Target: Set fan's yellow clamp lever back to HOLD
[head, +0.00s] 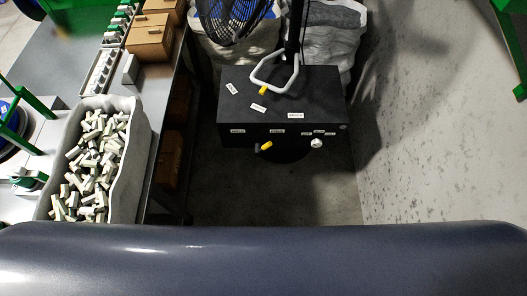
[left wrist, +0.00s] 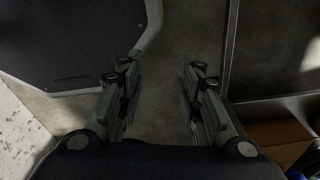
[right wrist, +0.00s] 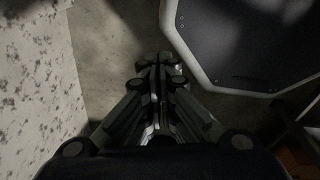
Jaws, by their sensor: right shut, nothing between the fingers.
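The fan shows at the top of the head view. Its blue caged head (head: 232,18) is cut off by the frame's top edge, and a dark pole stands behind a black box (head: 285,92). A small yellow lever (head: 266,146) sticks out of the box's front face, tilted up to the right. A second yellow piece (head: 264,90) sits at the lower end of a grey loop handle (head: 275,76) over the box top. The label lettering is too small to read. My left gripper (left wrist: 160,82) is open and empty. My right gripper (right wrist: 160,62) is shut and empty. Neither shows in the head view.
A white knob (head: 316,143) is on the box front, right of the lever. A grey bin (head: 140,150) of pale blocks stands on the left bench. Light sacks (head: 325,35) lie behind the box. A pale wall rises at right. The floor before the box is clear.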

